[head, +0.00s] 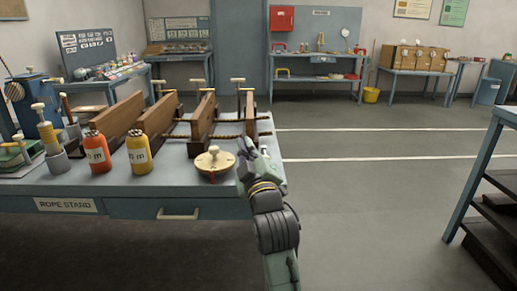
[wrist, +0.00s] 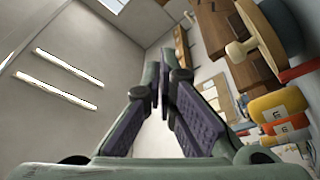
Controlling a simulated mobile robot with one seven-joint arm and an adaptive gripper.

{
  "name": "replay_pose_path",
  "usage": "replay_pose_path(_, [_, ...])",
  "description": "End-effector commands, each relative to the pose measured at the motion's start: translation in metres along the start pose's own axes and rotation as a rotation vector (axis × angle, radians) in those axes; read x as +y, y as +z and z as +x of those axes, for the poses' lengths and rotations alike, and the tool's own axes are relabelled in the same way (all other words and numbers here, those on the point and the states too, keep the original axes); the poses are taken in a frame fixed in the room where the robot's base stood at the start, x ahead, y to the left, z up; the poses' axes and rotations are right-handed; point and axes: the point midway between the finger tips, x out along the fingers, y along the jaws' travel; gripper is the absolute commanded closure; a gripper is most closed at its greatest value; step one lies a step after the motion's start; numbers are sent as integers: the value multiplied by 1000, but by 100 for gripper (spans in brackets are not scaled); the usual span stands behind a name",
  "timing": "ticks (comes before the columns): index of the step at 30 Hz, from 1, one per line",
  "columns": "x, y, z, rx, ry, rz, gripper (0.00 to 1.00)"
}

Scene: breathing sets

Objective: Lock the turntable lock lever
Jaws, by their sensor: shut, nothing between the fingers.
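The turntable (head: 214,161) is a round cream disc with a knob on top, near the front right of the bench. A small red part, which looks like its lock lever (head: 212,181), shows at its front edge. In the wrist view the turntable (wrist: 262,35) is at the upper right, seen tilted, with a red strip (wrist: 299,72) under its rim. My gripper (head: 244,152) is just right of the turntable, pointing up, apparently apart from it. In the wrist view my gripper (wrist: 163,75) has its fingertips together with nothing between them. The lever's exact position cannot be told.
An orange bottle (head: 96,152) and a yellow bottle (head: 139,153) stand left of the turntable. Wooden boards with ropes (head: 203,117) stand behind it. The bench (head: 75,184) ends just right of my gripper, with open floor beyond. A dark shelf rack (head: 495,215) stands far right.

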Motion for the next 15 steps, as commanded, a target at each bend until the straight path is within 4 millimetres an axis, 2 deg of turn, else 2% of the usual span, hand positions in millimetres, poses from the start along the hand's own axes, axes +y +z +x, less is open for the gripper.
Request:
replay_pose_path(1, [1,14,-6,-12,3,5,100])
replay_pose_path(6, [1,30,-12,-8,3,4,100])
replay_pose_path(15, [0,34,-14,-5,3,3,100])
